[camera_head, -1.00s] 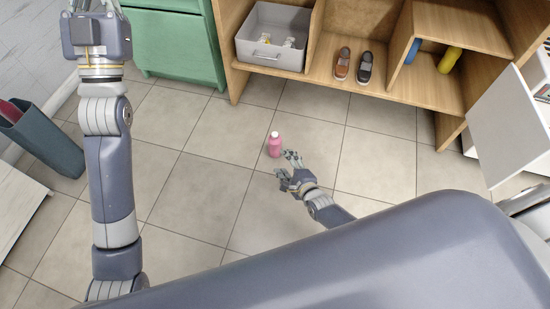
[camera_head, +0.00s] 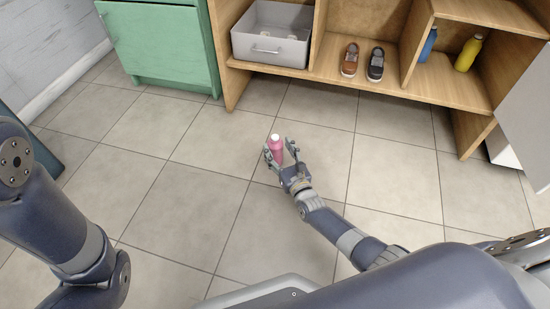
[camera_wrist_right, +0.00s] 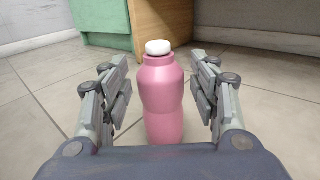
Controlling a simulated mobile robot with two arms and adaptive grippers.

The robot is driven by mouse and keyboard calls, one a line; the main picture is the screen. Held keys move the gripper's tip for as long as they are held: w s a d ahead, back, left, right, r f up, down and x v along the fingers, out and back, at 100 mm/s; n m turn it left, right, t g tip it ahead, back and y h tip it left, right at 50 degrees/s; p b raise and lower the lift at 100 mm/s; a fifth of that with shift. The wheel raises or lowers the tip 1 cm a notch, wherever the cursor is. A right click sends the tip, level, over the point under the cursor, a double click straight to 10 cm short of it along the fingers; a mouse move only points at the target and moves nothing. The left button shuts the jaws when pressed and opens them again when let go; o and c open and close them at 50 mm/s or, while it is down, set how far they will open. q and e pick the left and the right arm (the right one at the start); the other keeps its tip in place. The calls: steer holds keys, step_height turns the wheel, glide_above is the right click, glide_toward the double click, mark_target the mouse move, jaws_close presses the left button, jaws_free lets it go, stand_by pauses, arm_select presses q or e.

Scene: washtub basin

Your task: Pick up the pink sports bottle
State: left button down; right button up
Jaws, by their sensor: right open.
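The pink sports bottle (camera_head: 275,152) with a white cap stands upright on the tiled floor in the head view. In the right wrist view the bottle (camera_wrist_right: 162,98) is centred between the two fingers. My right gripper (camera_head: 280,160) is open around it, one finger on each side. The right wrist view shows the gripper (camera_wrist_right: 163,103) with a gap between each finger and the bottle. The bottle's base is hidden by the gripper body. In the head view my left arm shows at the left edge, but its gripper is out of frame.
A wooden shelf (camera_head: 400,82) behind holds a grey bin (camera_head: 271,48), brown (camera_head: 350,62) and dark shoes (camera_head: 376,66), a blue bottle (camera_head: 428,46) and a yellow bottle (camera_head: 468,53). A green cabinet (camera_head: 160,45) stands at the back left. The floor around the bottle is clear.

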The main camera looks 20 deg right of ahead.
mark_target(278, 160)
step_height(278, 160, down, 6)
steer(key=b, duration=0.3)
steer(key=shift+b, duration=0.35)
steer(key=shift+w+f, duration=0.1)
steer(key=shift+w, duration=0.1)
steer(key=shift+w+b, duration=0.4)
steer(key=shift+w, duration=0.1)
steer(key=w+b, duration=0.2)
steer(key=w, duration=0.1)
steer(key=w+b, duration=0.1)
steer(key=w, duration=0.1)
steer(key=shift+w+a+b, duration=0.25)
steer(key=shift+b, duration=0.1)
steer(key=shift+w, duration=0.3)
jaws_close()
steer(key=shift+r, duration=0.25)
